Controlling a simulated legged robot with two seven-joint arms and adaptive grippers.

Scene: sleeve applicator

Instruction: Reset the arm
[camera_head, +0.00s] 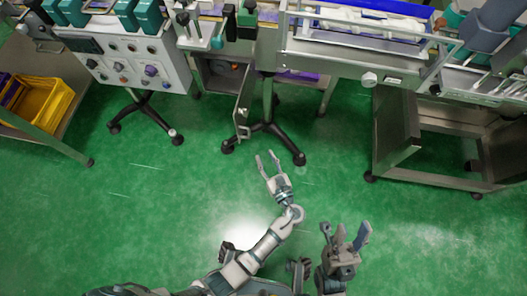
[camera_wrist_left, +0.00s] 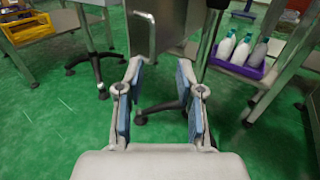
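My left gripper (camera_head: 267,158) reaches forward over the green floor, short of the machine line. Its two fingers are apart with nothing between them. The left wrist view also shows this gripper (camera_wrist_left: 160,75) open, its blue-padded fingers spread and empty. My right gripper (camera_head: 346,232) is at lower right in the head view, close to my body. Its fingers point up in the picture and stand apart, with nothing seen between them. Neither gripper touches anything.
A grey control-panel machine (camera_head: 130,60) stands at upper left and a conveyor frame (camera_head: 345,65) across the top. A wheeled stand base (camera_head: 268,130) is just ahead of my left gripper. A metal cart (camera_head: 455,135) is at right, a yellow crate (camera_head: 42,103) at left. The floor between is clear.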

